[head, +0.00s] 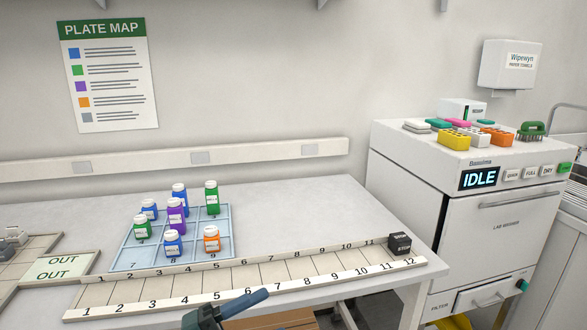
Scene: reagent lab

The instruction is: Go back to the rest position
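A dark grey-blue gripper (240,303) shows at the bottom edge, in front of the numbered strip (150,302). It seems to be my left one, reaching in from the lower left. Only its end shows, so I cannot tell whether it is open or shut, and I see nothing held in it. My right gripper is not in view.
A pale blue gridded tray (124,263) holds several capped bottles, including a purple one (177,218) and an orange one (211,241). A black stop block (400,244) sits at the strip's right end. A white IDLE machine (420,190) stands right of the bench.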

